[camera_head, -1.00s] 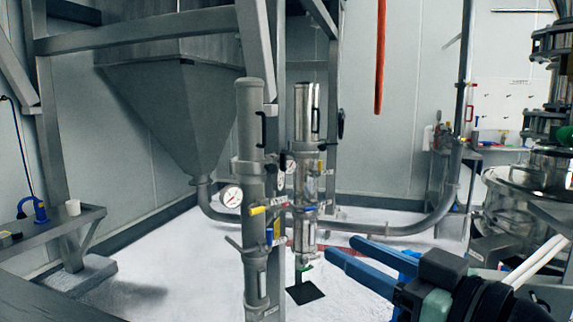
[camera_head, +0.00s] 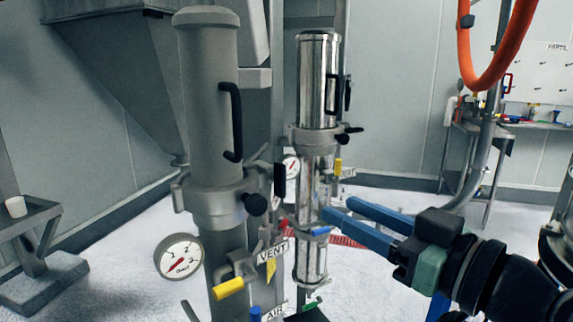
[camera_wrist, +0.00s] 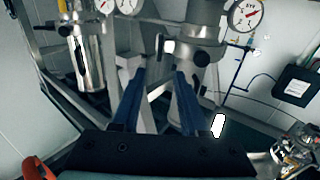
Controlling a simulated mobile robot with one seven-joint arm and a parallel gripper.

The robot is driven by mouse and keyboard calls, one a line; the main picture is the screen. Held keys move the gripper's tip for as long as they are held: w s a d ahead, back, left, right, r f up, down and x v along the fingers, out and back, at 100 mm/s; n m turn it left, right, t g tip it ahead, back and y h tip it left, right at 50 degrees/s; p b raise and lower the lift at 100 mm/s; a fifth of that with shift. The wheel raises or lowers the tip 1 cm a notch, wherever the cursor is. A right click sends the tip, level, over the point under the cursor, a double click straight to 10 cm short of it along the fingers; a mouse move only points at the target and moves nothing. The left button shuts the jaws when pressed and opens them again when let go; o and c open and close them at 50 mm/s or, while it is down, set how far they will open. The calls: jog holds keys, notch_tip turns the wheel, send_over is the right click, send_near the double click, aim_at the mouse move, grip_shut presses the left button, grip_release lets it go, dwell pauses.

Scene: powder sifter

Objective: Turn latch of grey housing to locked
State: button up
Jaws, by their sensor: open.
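The grey housing (camera_head: 208,100) stands upright at left centre in the head view, with a black handle on its upper tube. A clamp ring (camera_head: 215,203) with a black knob (camera_head: 255,204) circles it. A grey lever near the ring may be the latch, but its setting cannot be told. My gripper (camera_head: 338,209) is open and empty, right of the grey housing and apart from it, its blue fingers pointing left across the shiny housing (camera_head: 318,80). In the wrist view, apparently upside down, a grey tube with clamp and knob (camera_wrist: 202,58) stands beyond my open gripper (camera_wrist: 160,73).
A pressure gauge (camera_head: 179,256) and a yellow-handled valve (camera_head: 229,288) stick out below the clamp. A VENT label (camera_head: 272,252) is beside them. An orange hose (camera_head: 490,75) hangs at upper right.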

aim_at(284, 179)
jog(key=p+x, duration=0.1)
jog(key=x, duration=1.2)
jog(key=shift+r, duration=0.1)
grip_shut()
